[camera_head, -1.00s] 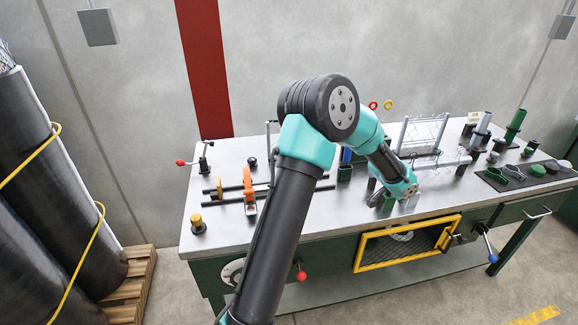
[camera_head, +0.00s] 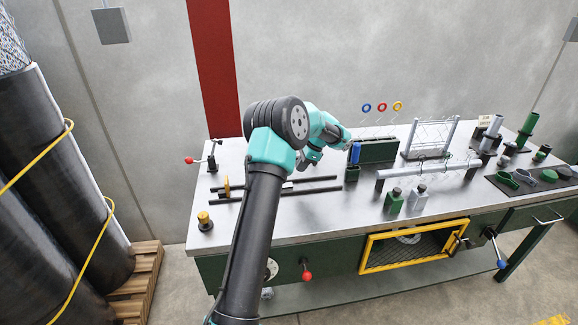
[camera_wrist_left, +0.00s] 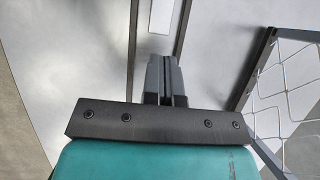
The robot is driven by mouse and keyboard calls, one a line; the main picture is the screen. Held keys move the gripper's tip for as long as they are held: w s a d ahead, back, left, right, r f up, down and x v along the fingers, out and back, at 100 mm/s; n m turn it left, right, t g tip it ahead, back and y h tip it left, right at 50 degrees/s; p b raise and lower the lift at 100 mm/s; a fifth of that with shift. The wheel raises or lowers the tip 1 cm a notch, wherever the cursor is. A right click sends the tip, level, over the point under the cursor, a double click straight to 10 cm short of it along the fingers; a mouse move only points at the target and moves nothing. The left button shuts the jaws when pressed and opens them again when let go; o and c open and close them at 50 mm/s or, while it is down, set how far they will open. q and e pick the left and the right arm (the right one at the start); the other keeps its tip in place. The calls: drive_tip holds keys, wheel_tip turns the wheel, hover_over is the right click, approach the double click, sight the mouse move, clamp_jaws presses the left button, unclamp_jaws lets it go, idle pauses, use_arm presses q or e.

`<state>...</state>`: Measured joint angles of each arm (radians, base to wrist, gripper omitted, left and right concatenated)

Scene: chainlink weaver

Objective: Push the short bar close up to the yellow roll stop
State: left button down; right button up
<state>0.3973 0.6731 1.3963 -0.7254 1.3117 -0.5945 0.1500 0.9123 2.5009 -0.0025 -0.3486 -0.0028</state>
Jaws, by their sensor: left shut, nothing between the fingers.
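My left gripper (camera_wrist_left: 162,80) is shut and empty, with its fingers between two dark rails in the wrist view; whether it touches anything is unclear. In the head view it is small and partly covered by my wrist, above the rails (camera_head: 314,191). The yellow roll stop appears to be the upright yellow piece (camera_head: 227,188) near the left end of the rails, left of my arm. A pale flat strip (camera_wrist_left: 161,16) lies between the rails beyond the fingertips; I cannot tell if it is the short bar. My upper arm covers the middle of the rails. My right gripper is not in view.
A green block with coloured rings (camera_head: 377,150) stands right of my wrist. Two bottles (camera_head: 418,197) and a grey roller (camera_head: 425,169) are further right. A yellow-topped knob (camera_head: 205,221) stands at the front left. The bench (camera_head: 330,220) is bare in front of the rails.

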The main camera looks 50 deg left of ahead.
sight(297, 187)
use_arm(q)
drive_tip(key=shift+s+a+r+g, duration=0.15)
drive_tip(key=shift+s+a+g, duration=0.3)
drive_tip(key=shift+s, duration=0.2)
drive_tip(key=shift+f, duration=3.55)
drive_tip(key=shift+f, duration=0.1)
drive_tip(key=shift+a, duration=0.1)
drive_tip(key=shift+s+a, duration=0.1)
drive_tip(key=shift+s, duration=0.1)
drive_tip(key=shift+s+a, duration=0.95)
drive_tip(key=shift+s, duration=0.65)
drive_tip(key=shift+s+a, duration=0.9)
drive_tip(key=shift+s, duration=0.65)
drive_tip(key=shift+s+a, duration=0.95)
drive_tip(key=shift+s, duration=0.65)
